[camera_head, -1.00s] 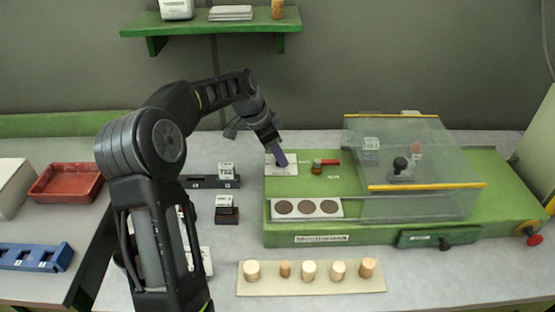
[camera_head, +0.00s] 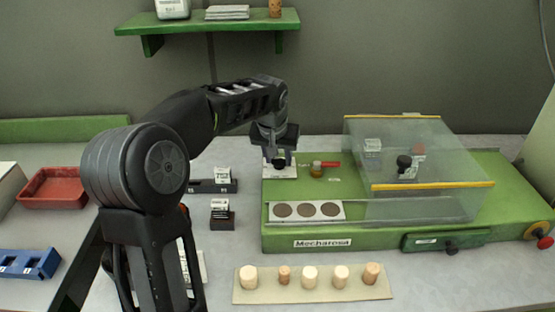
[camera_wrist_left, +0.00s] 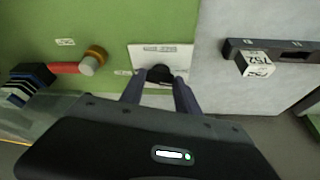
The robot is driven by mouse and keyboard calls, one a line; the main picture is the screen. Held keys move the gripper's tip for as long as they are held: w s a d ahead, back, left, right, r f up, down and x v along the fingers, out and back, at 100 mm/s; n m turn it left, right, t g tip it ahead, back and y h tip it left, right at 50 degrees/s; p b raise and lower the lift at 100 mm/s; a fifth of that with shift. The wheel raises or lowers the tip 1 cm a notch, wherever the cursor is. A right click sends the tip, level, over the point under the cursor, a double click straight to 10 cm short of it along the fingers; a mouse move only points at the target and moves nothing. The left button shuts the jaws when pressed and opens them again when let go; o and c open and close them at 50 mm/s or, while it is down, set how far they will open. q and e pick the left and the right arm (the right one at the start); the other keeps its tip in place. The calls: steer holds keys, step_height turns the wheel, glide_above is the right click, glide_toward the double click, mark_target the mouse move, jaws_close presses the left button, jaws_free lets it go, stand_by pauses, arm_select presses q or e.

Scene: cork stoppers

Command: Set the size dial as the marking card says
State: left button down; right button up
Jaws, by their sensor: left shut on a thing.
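The size dial is a black round knob on a white plate (camera_head: 283,172) at the left rear of the green machine. In the left wrist view the dial (camera_wrist_left: 160,74) shows between the fingertips, with small print on the plate around it, too small to read. My left gripper (camera_head: 279,158) points down over the plate and is shut on the dial; it also shows in the left wrist view (camera_wrist_left: 159,88). A white sheet (camera_head: 203,266) lies partly behind my arm; I cannot tell whether it is the marking card. My right gripper is not in view.
A red-handled knob (camera_head: 317,169) stands just right of the plate. A clear cover (camera_head: 425,190) spans the machine's right part. Dark holders with white stamp blocks (camera_head: 222,174) stand to the left. Several corks (camera_head: 310,277) stand on a board in front.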

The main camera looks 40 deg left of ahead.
arm_select(q)
steer(key=shift+w+d+n+g+y+b, duration=0.15)
steer(key=shift+n+g+y+b, duration=0.25)
steer(key=shift+n, duration=1.1)
steer(key=c, duration=0.9)
jaws_free()
steer(key=v, duration=0.7)
steer(key=shift+s+d+r, duration=0.1)
steer(key=shift+s+r, duration=0.15)
steer(key=shift+r, duration=0.1)
